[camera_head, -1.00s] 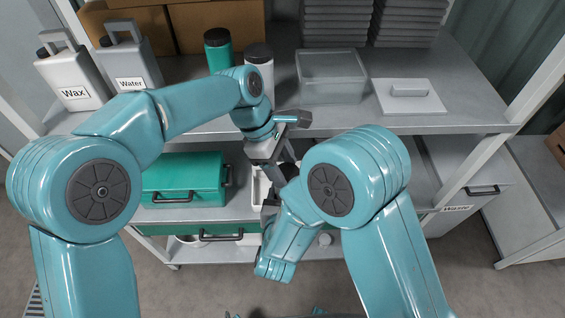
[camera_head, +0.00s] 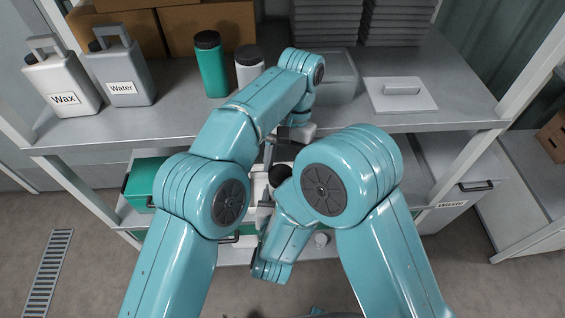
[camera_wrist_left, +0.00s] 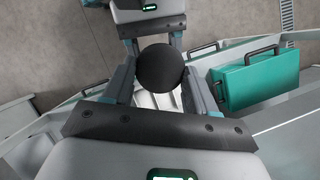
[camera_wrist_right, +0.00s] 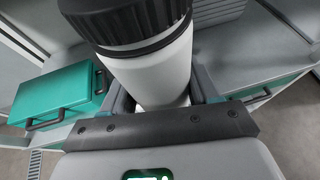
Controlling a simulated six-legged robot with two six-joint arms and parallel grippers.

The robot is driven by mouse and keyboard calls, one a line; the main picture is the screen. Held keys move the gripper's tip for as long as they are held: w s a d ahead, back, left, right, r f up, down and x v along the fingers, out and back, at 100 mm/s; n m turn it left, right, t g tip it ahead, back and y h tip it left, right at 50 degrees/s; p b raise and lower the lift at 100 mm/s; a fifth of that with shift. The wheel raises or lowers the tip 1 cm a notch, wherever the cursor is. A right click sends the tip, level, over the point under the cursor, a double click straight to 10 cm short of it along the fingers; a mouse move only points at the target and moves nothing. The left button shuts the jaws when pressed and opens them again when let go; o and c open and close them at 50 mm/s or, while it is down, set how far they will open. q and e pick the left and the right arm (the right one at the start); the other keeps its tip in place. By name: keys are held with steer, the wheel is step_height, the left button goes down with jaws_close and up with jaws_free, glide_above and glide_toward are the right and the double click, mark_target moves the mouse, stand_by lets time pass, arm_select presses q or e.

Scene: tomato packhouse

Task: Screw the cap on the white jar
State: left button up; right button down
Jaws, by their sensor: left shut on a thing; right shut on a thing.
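The white jar (camera_wrist_right: 165,70) has a black ribbed cap (camera_wrist_right: 128,22) sitting on its top in the right wrist view. My right gripper (camera_wrist_right: 158,92) is shut on the jar's body below the cap. In the left wrist view the cap (camera_wrist_left: 163,68) is a dark round top between the fingers of my left gripper (camera_wrist_left: 161,78), which is shut on it. My right gripper faces it from the far side there. In the head view the cap (camera_head: 280,175) shows between the arms; the jar body and right fingers are mostly hidden by my right arm.
A shelf (camera_head: 420,122) carries Wax (camera_head: 62,82) and Water (camera_head: 120,78) containers, a green bottle (camera_head: 211,68), another white jar with a dark lid (camera_head: 249,66), a clear bin and a white lid (camera_head: 402,98). A green case (camera_head: 140,185) stands on the lower shelf.

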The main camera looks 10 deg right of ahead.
arm_select(q)
steer(key=o, duration=1)
steer(key=shift+c, duration=0.3)
steer(key=shift+r+n, duration=0.25)
steer(key=shift+n, duration=0.15)
steer(key=r+n+t, duration=0.1)
steer(key=r+n, duration=0.1)
steer(key=n, duration=0.1)
steer(key=r+n+t+h, duration=0.1)
steer(key=r+n, duration=0.1)
steer(key=n, duration=0.2)
steer(key=r+n+t, duration=0.1)
steer(key=r+n, duration=0.1)
steer(key=n, duration=0.2)
steer(key=shift+s+a+r+h, duration=0.1)
steer(key=shift+s+a+h, duration=0.15)
steer(key=shift+s+h, duration=0.15)
steer(key=n, duration=0.1)
steer(key=r+n+t, duration=0.1)
steer(key=shift+s+n, duration=0.1)
steer(key=shift+n, duration=0.3)
steer(key=shift+f, duration=4)
